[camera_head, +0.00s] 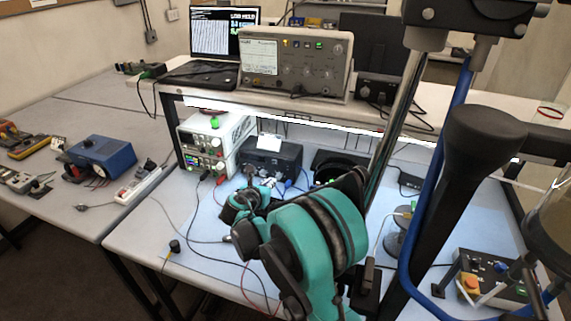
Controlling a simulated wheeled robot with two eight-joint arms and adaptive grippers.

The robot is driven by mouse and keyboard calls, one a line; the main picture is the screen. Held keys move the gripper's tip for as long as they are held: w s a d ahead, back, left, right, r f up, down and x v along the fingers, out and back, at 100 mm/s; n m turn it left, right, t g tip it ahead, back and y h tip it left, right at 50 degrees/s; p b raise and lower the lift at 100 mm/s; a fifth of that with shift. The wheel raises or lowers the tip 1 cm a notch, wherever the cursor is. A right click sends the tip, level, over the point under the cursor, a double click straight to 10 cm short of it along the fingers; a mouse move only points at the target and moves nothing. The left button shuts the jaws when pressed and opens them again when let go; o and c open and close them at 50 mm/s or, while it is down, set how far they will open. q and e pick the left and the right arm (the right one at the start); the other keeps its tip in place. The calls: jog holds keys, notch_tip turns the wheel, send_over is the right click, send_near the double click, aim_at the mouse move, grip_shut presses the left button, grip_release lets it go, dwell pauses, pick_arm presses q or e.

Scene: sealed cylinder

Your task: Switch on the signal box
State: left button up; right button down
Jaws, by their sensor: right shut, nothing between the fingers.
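A dark control box (497,270) with an orange knob and small coloured buttons stands at the lower right of the bench; it may be the signal box, but no label is readable. Thin grey and dark parts cross its front. I cannot tell whether it is on. My teal and black right arm rises from the bottom middle and reaches away over the bench. My right gripper (249,193) is at its far end, shut and empty, largely hidden behind the arm links. It is in front of a black instrument, well left of the control box. My left gripper is out of view.
Stacked white power supplies (211,147) and a black instrument (272,156) stand under the shelf. The shelf holds a laptop (221,42) and a grey bench instrument (294,62). A blue box (101,156) is on the left table. Loose cables cross the bench. A dark stand blocks the right.

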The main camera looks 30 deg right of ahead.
jog(key=b, duration=0.3)
send_near(286, 164)
jog(key=w+d+f, duration=0.3)
jog(key=shift+d+f, duration=0.15)
jog(key=shift+f, duration=0.1)
jog(key=shift+w+d+r, duration=0.2)
jog(key=shift+w+d, duration=0.15)
jog(key=shift+d, duration=0.15)
jog(key=shift+r, duration=0.1)
jog(key=w+d+r+g+y+p, duration=0.1)
jog(key=p, duration=0.2)
jog(key=shift+s+f+b, duration=0.1)
jog(key=shift+f+b, duration=0.2)
jog(key=shift+r, duration=0.1)
